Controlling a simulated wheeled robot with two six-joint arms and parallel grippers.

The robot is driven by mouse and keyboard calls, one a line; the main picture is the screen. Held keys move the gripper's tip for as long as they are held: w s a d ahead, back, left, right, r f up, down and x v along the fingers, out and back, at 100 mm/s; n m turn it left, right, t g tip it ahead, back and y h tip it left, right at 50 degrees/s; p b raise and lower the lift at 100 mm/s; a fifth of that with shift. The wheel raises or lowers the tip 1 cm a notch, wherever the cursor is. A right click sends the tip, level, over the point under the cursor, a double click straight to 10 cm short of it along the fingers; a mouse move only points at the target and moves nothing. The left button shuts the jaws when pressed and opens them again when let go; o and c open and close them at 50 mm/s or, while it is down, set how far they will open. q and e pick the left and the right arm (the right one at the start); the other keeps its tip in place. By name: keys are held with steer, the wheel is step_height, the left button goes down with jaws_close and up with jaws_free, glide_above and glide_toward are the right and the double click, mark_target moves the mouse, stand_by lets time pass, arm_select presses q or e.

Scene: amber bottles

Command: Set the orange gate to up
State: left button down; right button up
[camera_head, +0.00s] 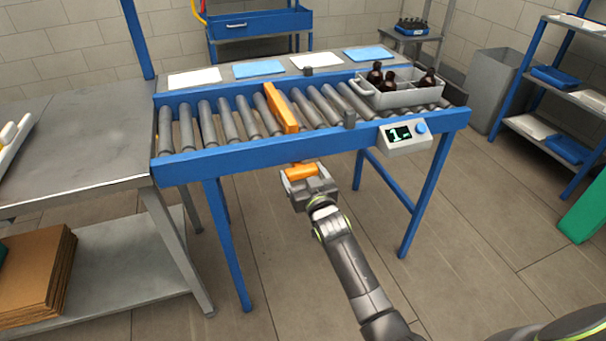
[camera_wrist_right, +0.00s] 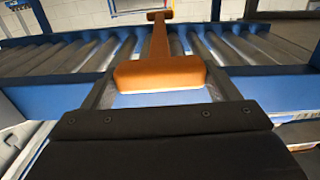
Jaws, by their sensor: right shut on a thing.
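The orange gate (camera_head: 281,107) stands up across the rollers of the blue conveyor (camera_head: 250,154), left of its middle. Its orange handle (camera_head: 300,171) sticks out at the conveyor's near side. My right gripper (camera_head: 308,178) is at this handle and shut on it. In the right wrist view the handle (camera_wrist_right: 160,73) lies between the fingers, and the gate (camera_wrist_right: 159,38) runs away behind it over the rollers. My left gripper is not in view.
A grey crate (camera_head: 398,97) with several amber bottles (camera_head: 377,74) stands on the conveyor's right end. A small display box (camera_head: 404,136) with a blue knob is on the front rail. A grey table (camera_head: 80,140) adjoins at left.

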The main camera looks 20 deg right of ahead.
steer(key=shift+r, duration=0.35)
steer(key=o, duration=1.3)
steer(key=shift+f, duration=0.1)
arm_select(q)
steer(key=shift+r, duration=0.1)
arm_select(e)
steer(key=shift+s, duration=0.1)
steer(key=shift+s, duration=0.3)
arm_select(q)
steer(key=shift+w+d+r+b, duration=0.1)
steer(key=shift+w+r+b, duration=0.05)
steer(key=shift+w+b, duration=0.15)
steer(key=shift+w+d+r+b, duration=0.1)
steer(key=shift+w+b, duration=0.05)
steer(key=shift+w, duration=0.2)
arm_select(e)
steer(key=s, duration=1.6)
steer(key=shift+s+d, duration=0.3)
